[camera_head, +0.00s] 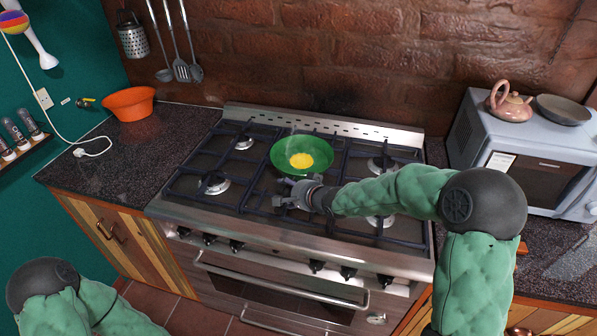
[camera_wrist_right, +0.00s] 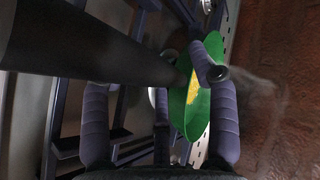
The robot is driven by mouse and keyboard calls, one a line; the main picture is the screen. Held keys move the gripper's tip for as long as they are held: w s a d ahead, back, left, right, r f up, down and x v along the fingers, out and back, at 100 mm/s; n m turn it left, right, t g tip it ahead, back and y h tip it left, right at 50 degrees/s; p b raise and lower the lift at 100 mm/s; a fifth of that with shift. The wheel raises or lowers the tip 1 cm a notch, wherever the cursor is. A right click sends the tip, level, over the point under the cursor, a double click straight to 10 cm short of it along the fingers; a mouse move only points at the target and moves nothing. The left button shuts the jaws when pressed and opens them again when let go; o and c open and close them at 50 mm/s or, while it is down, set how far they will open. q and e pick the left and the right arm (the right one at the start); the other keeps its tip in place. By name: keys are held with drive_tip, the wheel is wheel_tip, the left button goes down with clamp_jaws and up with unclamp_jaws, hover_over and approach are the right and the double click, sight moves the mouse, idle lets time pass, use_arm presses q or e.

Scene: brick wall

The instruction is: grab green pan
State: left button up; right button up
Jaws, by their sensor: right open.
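The green pan (camera_head: 283,152) sits on the stove's middle grate with a round yellow food (camera_head: 302,160) in it. My right gripper (camera_head: 284,194) is open at the pan's near side. In the right wrist view the pan (camera_wrist_right: 203,112) is seen edge-on beyond my open fingers (camera_wrist_right: 160,95). A thick dark bar, apparently the pan's handle (camera_wrist_right: 90,50), crosses from the left toward the pan, across the finger area. I cannot tell whether it lies between the fingers. The head view does not show the handle clearly. My left gripper is out of view.
The stove (camera_head: 270,232) has dark raised grates around the pan. An orange bowl (camera_head: 129,103) stands on the left counter. A microwave (camera_head: 525,150) with a pink teapot (camera_head: 511,107) and a dark pan (camera_head: 563,110) on top stands right. A brick wall (camera_head: 330,55) rises behind.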

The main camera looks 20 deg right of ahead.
drive_tip(key=shift+w+a+f, duration=0.1)
drive_tip(key=shift+w, duration=0.1)
clamp_jaws()
drive_tip(key=shift+w+r, duration=0.1)
drive_tip(key=shift+r, duration=0.1)
